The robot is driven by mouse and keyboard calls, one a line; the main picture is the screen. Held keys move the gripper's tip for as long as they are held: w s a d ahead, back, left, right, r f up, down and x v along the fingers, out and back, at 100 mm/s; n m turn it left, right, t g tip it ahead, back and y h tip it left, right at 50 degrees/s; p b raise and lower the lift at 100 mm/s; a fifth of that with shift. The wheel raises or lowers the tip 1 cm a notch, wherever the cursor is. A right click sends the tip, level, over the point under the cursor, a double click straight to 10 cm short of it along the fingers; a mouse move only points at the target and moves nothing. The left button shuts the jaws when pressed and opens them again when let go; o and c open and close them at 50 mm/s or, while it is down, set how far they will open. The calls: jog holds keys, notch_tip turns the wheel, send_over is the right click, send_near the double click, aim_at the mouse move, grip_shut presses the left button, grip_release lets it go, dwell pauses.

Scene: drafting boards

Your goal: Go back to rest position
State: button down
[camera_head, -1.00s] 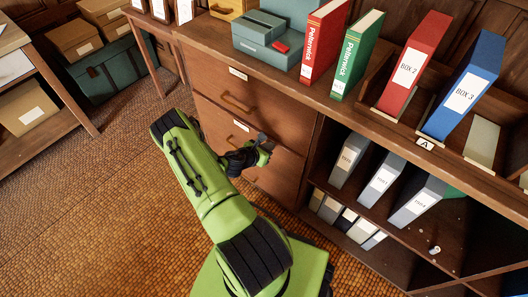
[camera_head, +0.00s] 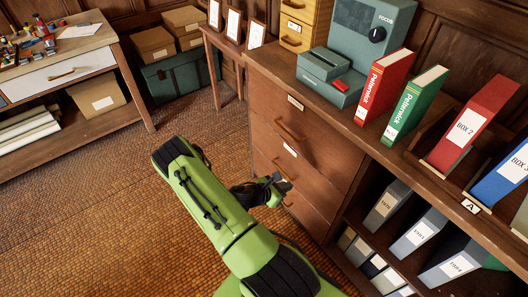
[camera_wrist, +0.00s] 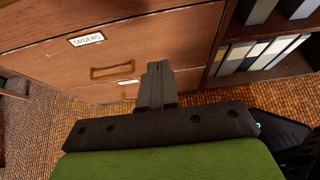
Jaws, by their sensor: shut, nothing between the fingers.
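My gripper (camera_head: 283,185) is in front of the wooden drawer cabinet (camera_head: 325,168) in the head view, folded close to my green arm. In the wrist view my gripper (camera_wrist: 157,66) has its two grey fingers together with nothing between them. Behind it is a drawer front with a handle (camera_wrist: 112,70) and a label reading "ORDERS" (camera_wrist: 87,39). The fingertips appear apart from the drawer, but the exact gap is hard to judge.
A red book (camera_head: 383,87), a green book (camera_head: 415,104) and a red box file (camera_head: 470,124) stand on the cabinet top. A teal device (camera_head: 330,75) is beside them. Grey binders (camera_head: 418,232) fill the shelf at right. The woven floor (camera_head: 90,220) at left is clear.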

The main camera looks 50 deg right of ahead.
jog(key=w+a+r+m+t+y+p, duration=0.2)
jog(key=w+a+r+m, duration=0.15)
jog(key=a+r, duration=0.4)
jog(key=w+a+r+m+t+y+p, duration=0.1)
jog(key=w+a+r+m+y+p, duration=0.25)
jog(key=r, duration=0.75)
jog(key=w+a+r+m+t+y+p, duration=0.1)
jog(key=w+a+r+m+t+y, duration=0.15)
jog(key=a+r+m, duration=0.55)
jog(key=s+a+r+t+y+p, duration=0.1)
jog(key=s+a+r+t, duration=0.1)
jog(key=s+a+r, duration=0.3)
jog(key=s+a+r+t+y+p, duration=0.1)
jog(key=s+a+r, duration=0.5)
jog(key=r, duration=0.7)
jog(key=a+y+p, duration=0.1)
jog(key=a, duration=0.1)
jog(key=shift+s+a+r+t, duration=0.3)
jog(key=shift+a+r+t, duration=0.05)
